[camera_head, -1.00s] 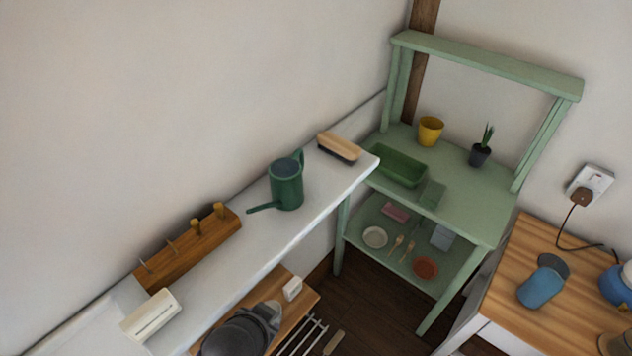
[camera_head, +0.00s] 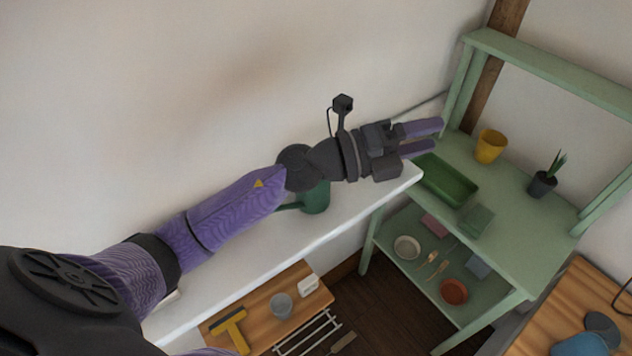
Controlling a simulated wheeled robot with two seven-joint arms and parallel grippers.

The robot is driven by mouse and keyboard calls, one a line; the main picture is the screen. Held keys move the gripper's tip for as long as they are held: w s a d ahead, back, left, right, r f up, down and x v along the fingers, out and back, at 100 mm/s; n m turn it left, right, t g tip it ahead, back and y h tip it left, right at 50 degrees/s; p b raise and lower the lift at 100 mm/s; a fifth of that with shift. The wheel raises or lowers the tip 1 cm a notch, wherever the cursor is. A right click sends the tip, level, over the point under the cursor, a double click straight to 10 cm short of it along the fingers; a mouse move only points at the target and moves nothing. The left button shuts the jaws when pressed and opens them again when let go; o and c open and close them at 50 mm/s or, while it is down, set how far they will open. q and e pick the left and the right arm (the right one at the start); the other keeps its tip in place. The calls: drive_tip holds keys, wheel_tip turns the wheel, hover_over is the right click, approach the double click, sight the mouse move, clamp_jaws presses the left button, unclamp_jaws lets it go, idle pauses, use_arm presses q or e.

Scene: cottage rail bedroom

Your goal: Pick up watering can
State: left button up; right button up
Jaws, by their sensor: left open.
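The green watering can (camera_head: 316,199) stands on the white shelf (camera_head: 253,246). My left arm crosses above it and hides most of it; a lower part of its body and a bit of its spout show below the arm. My left gripper (camera_head: 441,136) is open and empty. Its fingers point right, past the can, near the shelf's right end. My right gripper does not show.
A green potting bench (camera_head: 519,246) stands at the right with a yellow pot (camera_head: 490,147), a green tray (camera_head: 446,180) and a potted plant (camera_head: 543,183). A wooden table (camera_head: 543,315) is at lower right. A lower wooden surface (camera_head: 256,323) holds a yellow-handled tool (camera_head: 232,325).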

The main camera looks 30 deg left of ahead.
use_arm(q)
drive_tip(key=a+f+m+g+y, duration=0.2)
drive_tip(key=a+g+y, duration=0.1)
drive_tip(key=a, duration=0.3)
drive_tip(key=w+a+f+m+g+y, duration=0.1)
drive_tip(key=a+f+m+g+y, duration=0.1)
drive_tip(key=a+y, duration=0.3)
drive_tip(key=w+a+f+m+g+y, duration=0.1)
drive_tip(key=a+f+m+g+y, duration=0.1)
drive_tip(key=a+g+y, duration=0.2)
drive_tip(key=shift+w+a+f, duration=0.15)
drive_tip(key=shift+a, duration=0.6)
drive_tip(key=shift+w+a+f, duration=0.1)
drive_tip(key=shift+a, duration=0.6)
drive_tip(key=x, duration=0.3)
drive_tip(key=b+x, duration=0.1)
drive_tip(key=x, duration=0.2)
drive_tip(key=s+b+x, duration=0.1)
drive_tip(key=x, duration=0.2)
drive_tip(key=shift+a+f, duration=0.25)
drive_tip(key=shift+f, duration=0.2)
drive_tip(key=shift+r+m, duration=0.1)
drive_tip(key=shift+m, duration=0.2)
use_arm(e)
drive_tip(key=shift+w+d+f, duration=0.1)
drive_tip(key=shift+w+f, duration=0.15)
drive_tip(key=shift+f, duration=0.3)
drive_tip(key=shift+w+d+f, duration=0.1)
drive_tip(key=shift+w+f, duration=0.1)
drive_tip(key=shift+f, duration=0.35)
